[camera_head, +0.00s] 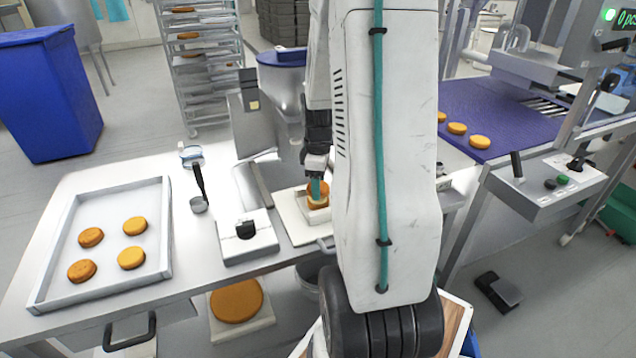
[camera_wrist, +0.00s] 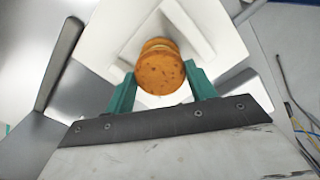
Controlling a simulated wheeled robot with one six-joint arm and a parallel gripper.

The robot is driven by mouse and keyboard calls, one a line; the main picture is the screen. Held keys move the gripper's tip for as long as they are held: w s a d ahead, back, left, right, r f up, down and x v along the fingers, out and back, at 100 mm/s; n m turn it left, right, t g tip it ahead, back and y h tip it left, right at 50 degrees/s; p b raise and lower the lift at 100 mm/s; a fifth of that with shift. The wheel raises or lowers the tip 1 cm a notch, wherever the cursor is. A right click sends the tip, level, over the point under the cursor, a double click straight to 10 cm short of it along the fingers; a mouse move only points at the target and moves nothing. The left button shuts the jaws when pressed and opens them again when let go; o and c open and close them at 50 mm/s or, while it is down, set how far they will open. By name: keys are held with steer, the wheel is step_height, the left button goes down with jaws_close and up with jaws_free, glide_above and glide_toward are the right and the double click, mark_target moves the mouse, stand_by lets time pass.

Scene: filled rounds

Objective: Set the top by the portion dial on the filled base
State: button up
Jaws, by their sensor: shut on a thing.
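My gripper (camera_wrist: 158,82) has teal fingers shut on an orange-brown round top (camera_wrist: 160,74), one finger on each side. Behind it in the wrist view another round, the base (camera_wrist: 157,44), shows as a thin edge, mostly hidden by the top. The two overlap, slightly offset; I cannot tell whether they touch, and no filling is clearly visible. They are over a white square stand (camera_wrist: 110,35). In the head view my gripper (camera_head: 318,188) is low over this stand (camera_head: 293,222), with a round (camera_head: 318,202) partly hidden by the fingers.
A white block with a black knob (camera_head: 246,230), perhaps the portion dial, is left of the stand. A pale tray (camera_head: 105,265) with several rounds lies farther left. A ladle (camera_head: 199,190) is between them. A steel hopper (camera_head: 285,90) stands behind; a purple conveyor (camera_head: 500,110) is right.

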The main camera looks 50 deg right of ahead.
steer(key=shift+f, duration=0.8)
stand_by(0.8)
steer(key=o, duration=1.2)
steer(key=shift+r, duration=3.55)
steer(key=shift+s+a+f+m, duration=0.1)
steer(key=shift+s+a+m, duration=0.2)
steer(key=shift+m, duration=0.5)
steer(key=s+a+r+m, duration=0.1)
steer(key=s+a+r, duration=0.3)
steer(key=a, duration=0.6)
steer(key=s+a+r+m+t, duration=0.1)
steer(key=s+a+r, duration=0.3)
steer(key=a, duration=0.6)
steer(key=s+a+r+m, duration=0.1)
steer(key=s+a+r, duration=0.3)
steer(key=a, duration=0.5)
step_height(320, 180, up, 3)
steer(key=shift+a+f+m, duration=0.1)
steer(key=shift+a+m, duration=0.2)
steer(key=shift+a, duration=0.1)
